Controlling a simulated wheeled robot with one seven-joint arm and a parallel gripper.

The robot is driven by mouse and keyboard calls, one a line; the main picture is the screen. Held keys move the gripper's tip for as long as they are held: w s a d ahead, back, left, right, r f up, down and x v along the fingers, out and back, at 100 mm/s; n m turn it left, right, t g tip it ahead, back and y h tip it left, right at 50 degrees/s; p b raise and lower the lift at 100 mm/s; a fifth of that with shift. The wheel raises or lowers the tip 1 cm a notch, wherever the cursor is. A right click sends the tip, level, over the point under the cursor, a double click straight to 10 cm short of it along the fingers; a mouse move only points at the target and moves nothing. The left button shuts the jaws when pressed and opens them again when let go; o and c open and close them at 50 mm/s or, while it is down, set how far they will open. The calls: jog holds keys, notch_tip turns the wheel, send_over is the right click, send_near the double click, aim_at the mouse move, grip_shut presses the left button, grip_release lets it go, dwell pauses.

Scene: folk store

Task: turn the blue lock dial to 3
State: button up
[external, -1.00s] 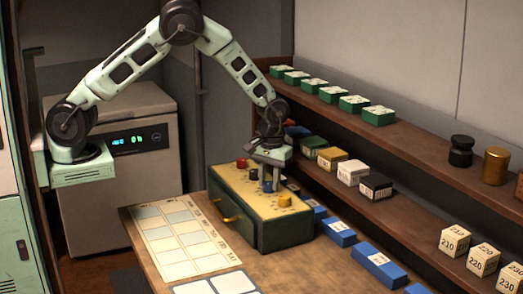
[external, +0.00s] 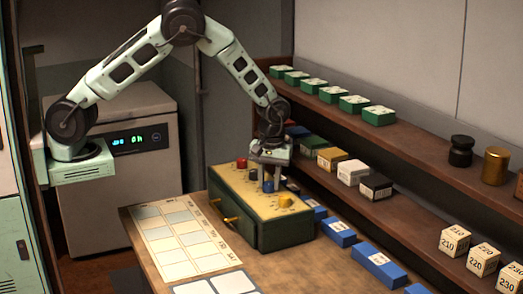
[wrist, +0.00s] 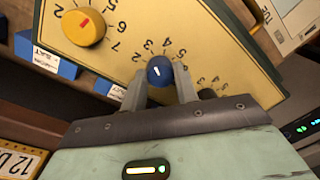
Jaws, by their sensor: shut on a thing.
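The blue lock dial (external: 268,187) is on the sloping yellow top of a green box (external: 277,232). In the wrist view the blue dial (wrist: 160,70) is round with a white pointer mark, and black numerals curve around its far side. I cannot tell for sure which numeral the mark points at. My gripper (external: 268,180) reaches down from above. Its two grey fingers (wrist: 160,82) are on either side of the blue dial, shut on it. The fingers and the gripper body hide part of the scale.
A yellow dial (external: 285,201) with a red mark, a red dial (external: 242,163) and a black dial (external: 253,174) share the panel. A shelf with small boxes (external: 375,187) runs close on the right. A calendar sheet (external: 178,240) lies flat on the bench.

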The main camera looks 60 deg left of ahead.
aim_at(272, 183)
jog(key=o, duration=1)
jog(key=shift+w, duration=0.1)
jog(key=shift+c, duration=0.2)
notch_tip(272, 183, up, 18)
jog(key=b, duration=0.3)
jog(key=shift+w+d+f, duration=0.25)
jog(key=shift+a, duration=0.1)
